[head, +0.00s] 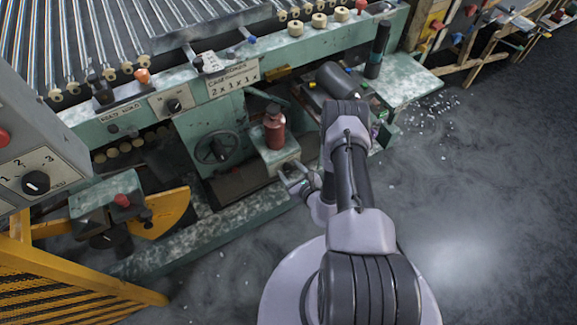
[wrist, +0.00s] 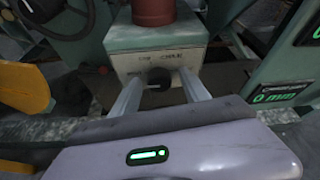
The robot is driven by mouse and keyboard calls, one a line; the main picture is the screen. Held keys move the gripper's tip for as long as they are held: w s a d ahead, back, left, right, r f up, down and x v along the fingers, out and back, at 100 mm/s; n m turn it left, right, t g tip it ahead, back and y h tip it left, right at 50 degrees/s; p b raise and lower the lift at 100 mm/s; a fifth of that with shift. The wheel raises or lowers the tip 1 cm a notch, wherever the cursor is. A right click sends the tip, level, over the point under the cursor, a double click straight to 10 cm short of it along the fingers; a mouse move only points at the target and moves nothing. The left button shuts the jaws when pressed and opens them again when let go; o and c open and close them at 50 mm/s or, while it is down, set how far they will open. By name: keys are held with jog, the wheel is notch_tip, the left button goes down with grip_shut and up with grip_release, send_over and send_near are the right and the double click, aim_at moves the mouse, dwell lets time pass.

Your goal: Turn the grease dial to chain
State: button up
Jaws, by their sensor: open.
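The grease dial (wrist: 158,79) is a small round black knob on the front of a pale green box (wrist: 190,58). Small lettering runs above it, too blurred to read surely, and its pointer direction cannot be made out. A red-brown canister (wrist: 153,11) stands on the box; in the head view the canister (head: 274,128) and box (head: 285,153) sit low at the machine's front. My gripper (wrist: 160,84) is open, its two pale fingers on either side of the dial; contact cannot be told. In the head view my gripper (head: 297,181) is just in front of the box, and the dial is not clearly visible.
A handwheel (head: 216,148) is left of the box. A yellow quadrant plate (head: 165,212) stands farther left. A panel with a 1-2-3 knob (head: 36,182) is at the left edge. A dark cylinder (head: 338,80) is right of the canister. The floor at right (head: 480,190) is open.

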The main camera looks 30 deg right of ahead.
jog(key=shift+s, duration=0.1)
jog(key=shift+c, duration=0.2)
grip_shut()
jog(key=m+y, duration=0.3)
jog(key=m, duration=0.1)
jog(key=shift+d, duration=0.2)
jog(key=m+y, duration=0.1)
jog(key=m, duration=0.1)
jog(key=m+t+y, duration=0.1)
jog(key=m, duration=0.1)
jog(key=shift+d+f+y, duration=0.1)
jog(key=shift+f+y, duration=0.05)
jog(key=shift+y, duration=0.15)
jog(key=m, duration=0.3)
jog(key=m+t+y, duration=0.1)
jog(key=m, duration=0.1)
jog(key=shift+f+m+t+y, duration=0.15)
jog(key=shift+m+t+y, duration=0.15)
jog(key=shift+m, duration=0.1)
jog(key=m+t, duration=0.1)
jog(key=m, duration=0.1)
jog(key=m+t, duration=0.1)
jog(key=m, duration=0.2)
jog(key=shift+f+y, duration=0.1)
jog(key=shift+y, duration=0.2)
jog(key=shift+m, duration=0.3)
